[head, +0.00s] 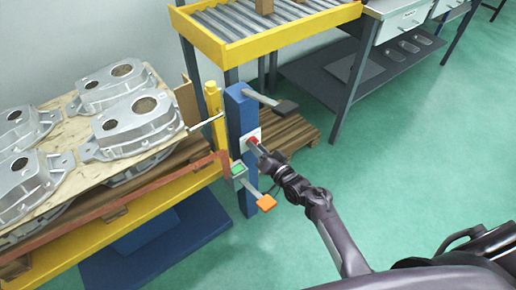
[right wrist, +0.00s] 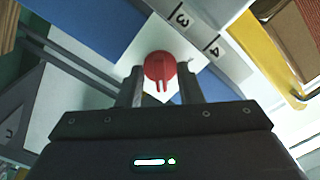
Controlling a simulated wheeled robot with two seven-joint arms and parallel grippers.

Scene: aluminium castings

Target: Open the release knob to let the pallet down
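The red release knob (head: 252,139) sits on a white plate on the blue post (head: 241,110). In the right wrist view the knob (right wrist: 160,67) is round with a raised grip. My right gripper (head: 257,148) is right in front of it; in the wrist view its two fingers (right wrist: 161,82) stand apart on either side of the knob, with small gaps showing. Whether they touch it further in cannot be told. The pallet (head: 100,205), topped with a board and several grey castings (head: 137,118), rests on the yellow frame at the left. My left gripper is out of view.
A lever with an orange end (head: 266,203) and a green-faced box (head: 239,169) are just below the knob. A lever with a dark end (head: 286,106) projects above it. A yellow roller conveyor (head: 212,44) stands behind.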

